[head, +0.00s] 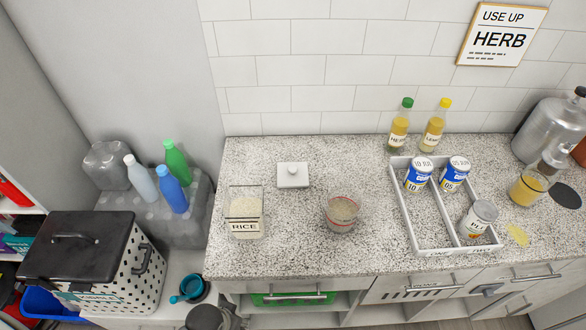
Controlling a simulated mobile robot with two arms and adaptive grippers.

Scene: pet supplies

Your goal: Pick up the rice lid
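The rice lid (293,176) appears to be the white square lid with a small round knob. It lies flat, knob up, on the speckled counter (310,240) towards the back left. The clear rice container (245,213) stands in front and to the left of it, apart from it. It bears a RICE label, has pale grains inside and is open at the top. Neither of my grippers shows in the head view.
A glass measuring cup (342,212) with grains stands right of the rice container. A white divided tray (403,215) holds several cans. The counter around the lid is clear.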

